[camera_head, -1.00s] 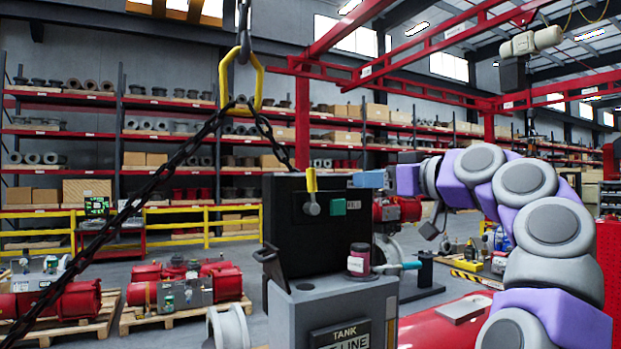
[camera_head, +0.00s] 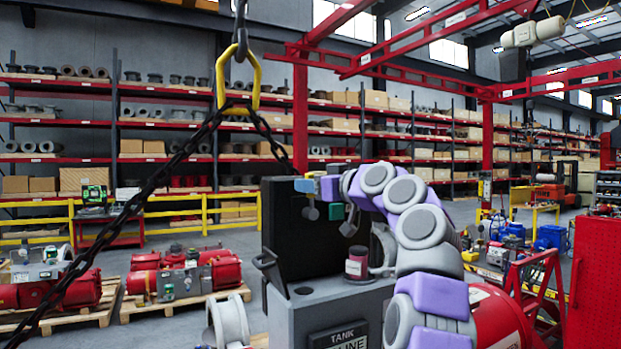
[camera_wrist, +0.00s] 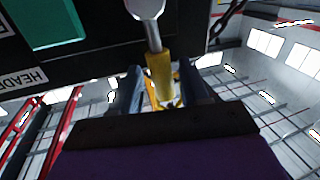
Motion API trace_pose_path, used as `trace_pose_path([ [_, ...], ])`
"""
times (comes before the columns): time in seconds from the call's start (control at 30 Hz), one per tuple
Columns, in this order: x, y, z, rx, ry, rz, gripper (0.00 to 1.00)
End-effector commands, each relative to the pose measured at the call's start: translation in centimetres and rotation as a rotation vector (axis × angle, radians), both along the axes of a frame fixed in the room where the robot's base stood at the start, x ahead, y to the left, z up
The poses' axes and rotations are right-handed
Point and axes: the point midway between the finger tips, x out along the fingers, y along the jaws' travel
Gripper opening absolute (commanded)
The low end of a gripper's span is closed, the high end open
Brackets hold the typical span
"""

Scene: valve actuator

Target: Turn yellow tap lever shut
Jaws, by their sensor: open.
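The yellow tap lever (camera_head: 304,186) is on the front of the dark panel (camera_head: 288,235), largely covered by my gripper in the head view. In the wrist view the yellow lever (camera_wrist: 159,72) runs from a grey metal stem (camera_wrist: 153,36) in between my fingers. My gripper (camera_wrist: 161,82) is open, with one finger on each side of the lever. I cannot tell whether either finger touches it. In the head view my gripper (camera_head: 320,187) is at the panel's upper part. The lever's round grey pivot (camera_head: 310,213) shows just below.
A teal block (camera_head: 336,211) is on the panel right beside the lever.

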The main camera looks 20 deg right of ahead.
Motion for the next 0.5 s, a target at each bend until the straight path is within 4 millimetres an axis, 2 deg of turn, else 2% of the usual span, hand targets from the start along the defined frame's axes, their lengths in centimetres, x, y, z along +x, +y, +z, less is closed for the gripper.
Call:
trace_pose_path([
  [0.1,0.6,0.12,0.01,0.001,0.001,0.0,0.45],
  [0.4,0.71,0.2,-0.01,0.001,-0.001,-0.001,0.45],
  [0.5,0.72,0.2,-0.01,0.0,-0.001,-0.001,0.35],
])
